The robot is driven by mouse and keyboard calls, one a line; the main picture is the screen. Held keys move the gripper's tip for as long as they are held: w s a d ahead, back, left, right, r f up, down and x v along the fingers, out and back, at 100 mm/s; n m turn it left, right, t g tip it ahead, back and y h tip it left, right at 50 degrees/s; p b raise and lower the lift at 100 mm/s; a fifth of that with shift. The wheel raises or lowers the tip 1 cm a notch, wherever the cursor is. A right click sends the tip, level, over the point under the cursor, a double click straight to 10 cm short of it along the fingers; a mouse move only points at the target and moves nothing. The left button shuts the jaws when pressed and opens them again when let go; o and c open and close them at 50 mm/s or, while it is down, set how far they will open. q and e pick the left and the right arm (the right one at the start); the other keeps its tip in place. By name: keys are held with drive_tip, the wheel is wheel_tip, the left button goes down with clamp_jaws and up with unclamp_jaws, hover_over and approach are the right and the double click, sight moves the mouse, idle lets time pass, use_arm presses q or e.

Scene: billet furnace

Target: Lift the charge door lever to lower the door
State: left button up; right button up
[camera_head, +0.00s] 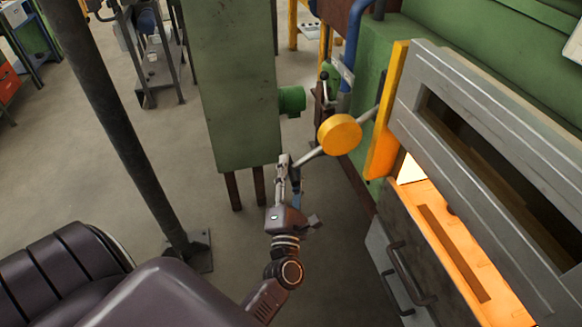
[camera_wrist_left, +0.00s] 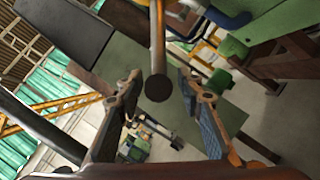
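The charge door lever (camera_head: 311,157) is a grey metal rod. It runs down and left from a round yellow weight (camera_head: 340,134) beside the furnace. My left gripper (camera_head: 287,162) is at the lever's free end. In the left wrist view the rod (camera_wrist_left: 157,45) points toward me, its round end between the two open fingers, with a gap on each side. The grey charge door (camera_head: 480,150) slants across the right of the head view. A glowing orange opening (camera_head: 450,235) shows below it. My right gripper is not in view.
A green cabinet (camera_head: 230,80) on dark legs stands just behind my left gripper. A dark post (camera_head: 120,140) rises at the left. A small upright lever with a black knob (camera_head: 324,78) stands behind the yellow weight. Dark handles (camera_head: 405,275) sit below the opening.

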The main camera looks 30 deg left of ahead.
use_arm(q)
clamp_jaws()
idle(0.3)
drive_tip(key=shift+a, duration=0.1)
